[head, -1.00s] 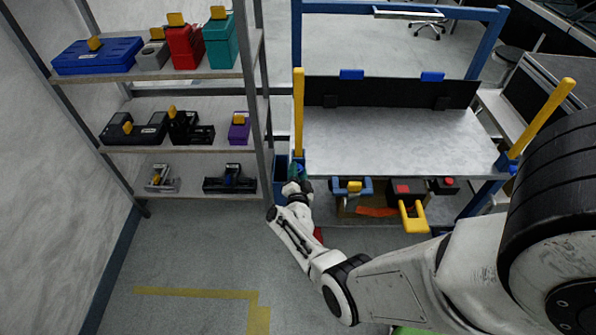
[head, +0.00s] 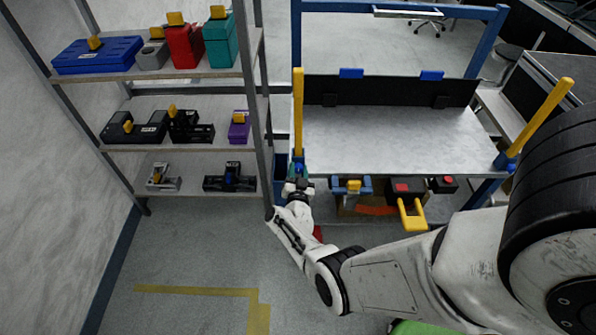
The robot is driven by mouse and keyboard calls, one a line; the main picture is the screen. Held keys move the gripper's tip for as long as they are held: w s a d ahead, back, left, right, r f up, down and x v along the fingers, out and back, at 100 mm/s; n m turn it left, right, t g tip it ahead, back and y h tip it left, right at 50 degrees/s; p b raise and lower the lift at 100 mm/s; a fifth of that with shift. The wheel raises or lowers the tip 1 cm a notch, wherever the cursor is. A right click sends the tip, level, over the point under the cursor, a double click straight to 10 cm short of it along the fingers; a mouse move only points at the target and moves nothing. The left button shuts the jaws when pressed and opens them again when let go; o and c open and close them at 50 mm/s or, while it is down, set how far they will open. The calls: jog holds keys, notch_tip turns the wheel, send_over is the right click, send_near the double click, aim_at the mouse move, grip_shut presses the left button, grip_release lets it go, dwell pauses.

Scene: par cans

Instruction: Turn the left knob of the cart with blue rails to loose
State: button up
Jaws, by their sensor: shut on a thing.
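The cart with blue rails (head: 485,45) has a grey top, a black back panel and a yellow upright post at each front corner. My gripper (head: 297,177) is at the cart's front left corner, just below the foot of the left yellow post (head: 298,112). It is shut on the left knob, which is small and mostly hidden by my fingers and wrist. The knob's setting cannot be read. A blue bracket (head: 505,161) sits at the foot of the right yellow post (head: 540,118).
A shelf rack (head: 200,148) with several tools and boxes stands close on the left of my gripper. Under the cart top hang a blue-and-yellow tool (head: 352,187) and a yellow-handled item (head: 412,215). The floor (head: 190,250) in front of the rack is clear.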

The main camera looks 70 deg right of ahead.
jog(key=shift+f, duration=0.1)
jog(key=o, duration=1)
jog(key=shift+o, duration=0.2)
jog(key=shift+s+a+p, duration=0.1)
jog(key=shift+a+p, duration=0.25)
jog(key=shift+a, duration=0.2)
jog(key=p+v, duration=0.4)
jog(key=v, duration=0.5)
jog(key=shift+s+a, duration=0.25)
jog(key=shift+a, duration=0.1)
jog(key=shift+w, duration=0.1)
